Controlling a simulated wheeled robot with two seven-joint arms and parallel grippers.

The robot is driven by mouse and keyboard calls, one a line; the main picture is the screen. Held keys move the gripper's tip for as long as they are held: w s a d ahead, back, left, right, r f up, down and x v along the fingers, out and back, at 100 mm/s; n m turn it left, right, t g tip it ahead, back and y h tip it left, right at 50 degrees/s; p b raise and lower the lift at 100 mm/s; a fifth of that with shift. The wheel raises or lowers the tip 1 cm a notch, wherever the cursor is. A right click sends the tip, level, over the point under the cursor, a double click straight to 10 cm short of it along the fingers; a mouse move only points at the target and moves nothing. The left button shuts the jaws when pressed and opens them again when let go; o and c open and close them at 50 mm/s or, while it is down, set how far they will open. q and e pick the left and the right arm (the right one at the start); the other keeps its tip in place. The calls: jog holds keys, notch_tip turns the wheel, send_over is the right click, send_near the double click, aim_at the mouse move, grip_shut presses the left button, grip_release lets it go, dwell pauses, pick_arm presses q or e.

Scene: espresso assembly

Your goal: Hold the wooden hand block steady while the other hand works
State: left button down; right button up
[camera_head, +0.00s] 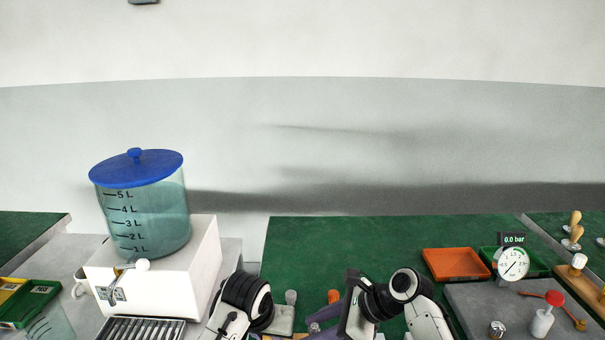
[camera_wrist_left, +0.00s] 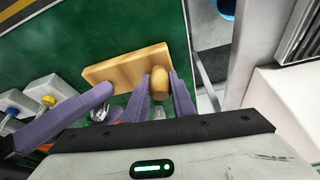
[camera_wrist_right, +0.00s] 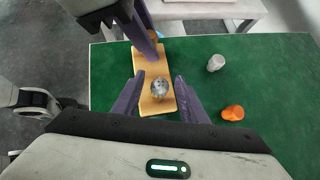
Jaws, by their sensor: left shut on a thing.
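The wooden hand block (camera_wrist_left: 130,65) is a flat, light wooden board on the green mat, with a rounded wooden knob (camera_wrist_left: 160,80) at one end. My left gripper (camera_wrist_left: 160,78) is shut on the knob. In the right wrist view the block (camera_wrist_right: 147,62) shows lengthwise, with my left gripper's purple fingers (camera_wrist_right: 146,28) at its far end. A round metal part (camera_wrist_right: 159,88) sits over the block. My right gripper (camera_wrist_right: 160,76) is open, its fingers either side of that part with gaps showing. In the head view the block is mostly hidden and cut off.
A grey cylinder (camera_wrist_right: 215,63) and an orange piece (camera_wrist_right: 232,113) stand on the mat beside the block. An orange tray (camera_head: 456,264) and a pressure gauge (camera_head: 512,263) reading 0.0 bar are at right. A white machine with a blue-lidded tank (camera_head: 145,215) stands left.

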jog(key=shift+v, duration=2.5)
jog(key=shift+d, duration=0.1)
jog(key=v, duration=1.2)
pick_arm(q)
jog(key=c, duration=1.4)
grip_release()
jog(key=shift+r, duration=0.1)
